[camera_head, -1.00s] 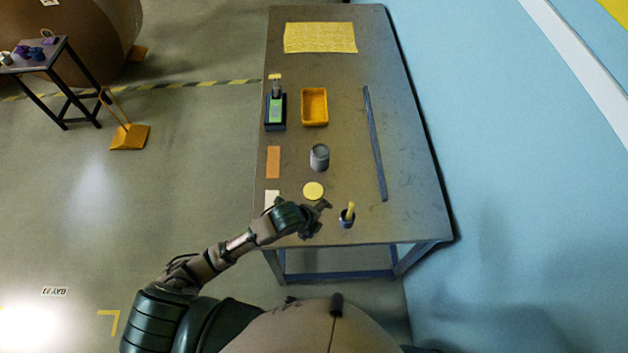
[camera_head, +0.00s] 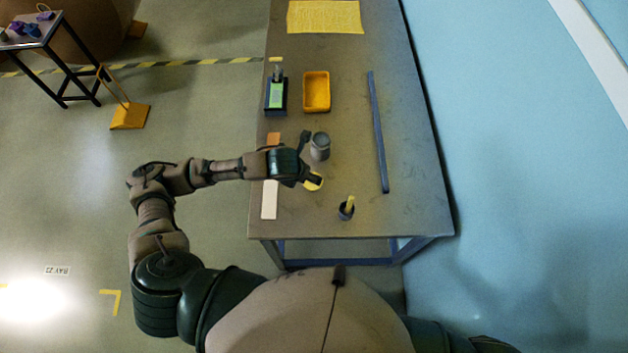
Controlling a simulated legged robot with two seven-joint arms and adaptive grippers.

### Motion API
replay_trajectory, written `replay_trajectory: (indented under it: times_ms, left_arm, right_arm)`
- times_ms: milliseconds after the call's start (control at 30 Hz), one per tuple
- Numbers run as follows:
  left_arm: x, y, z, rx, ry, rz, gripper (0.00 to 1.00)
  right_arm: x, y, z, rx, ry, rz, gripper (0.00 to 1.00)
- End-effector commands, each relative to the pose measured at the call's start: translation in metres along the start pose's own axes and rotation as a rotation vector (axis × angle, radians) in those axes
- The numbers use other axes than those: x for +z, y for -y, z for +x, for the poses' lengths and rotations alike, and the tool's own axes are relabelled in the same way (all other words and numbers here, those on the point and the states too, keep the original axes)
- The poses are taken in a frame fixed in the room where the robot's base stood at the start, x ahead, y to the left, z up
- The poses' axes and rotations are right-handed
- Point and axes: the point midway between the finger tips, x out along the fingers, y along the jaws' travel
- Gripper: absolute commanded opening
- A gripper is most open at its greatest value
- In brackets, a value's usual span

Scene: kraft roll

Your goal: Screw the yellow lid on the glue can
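The glue can (camera_head: 320,147) is a grey cylinder standing upright on the table. The round yellow lid (camera_head: 314,183) lies on the table just nearer to me than the can, partly hidden by a finger of my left gripper. My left gripper (camera_head: 311,158) comes in from the left with its fingers spread wide, one close to the can and one over the lid. It holds nothing that I can see. I cannot tell whether it touches the can. My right gripper is not in view.
The table (camera_head: 410,205) also holds a small dark cup (camera_head: 346,209) with a yellow stick, a long blue bar (camera_head: 378,130), an orange tray (camera_head: 316,92), a green-and-black device (camera_head: 276,94), a yellow mat (camera_head: 326,16) and a white card (camera_head: 270,199). The right side is mostly clear.

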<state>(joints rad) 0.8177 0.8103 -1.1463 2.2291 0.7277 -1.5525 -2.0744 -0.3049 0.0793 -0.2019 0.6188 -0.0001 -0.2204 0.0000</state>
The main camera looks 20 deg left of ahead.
Motion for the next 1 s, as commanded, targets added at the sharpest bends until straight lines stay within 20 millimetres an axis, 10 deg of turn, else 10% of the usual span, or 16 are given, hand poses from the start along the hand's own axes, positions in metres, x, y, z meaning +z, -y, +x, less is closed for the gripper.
replay_trajectory:
  times_ms: [533,1000]
  left_arm:
    - [-0.002,0.001,0.105,0.001,-0.003,-0.003,1.0]
    - [-0.001,0.0,0.119,0.001,0.0,-0.002,1.0]
  right_arm:
    - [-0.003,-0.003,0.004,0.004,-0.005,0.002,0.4]
    - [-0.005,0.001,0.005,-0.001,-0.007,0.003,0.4]
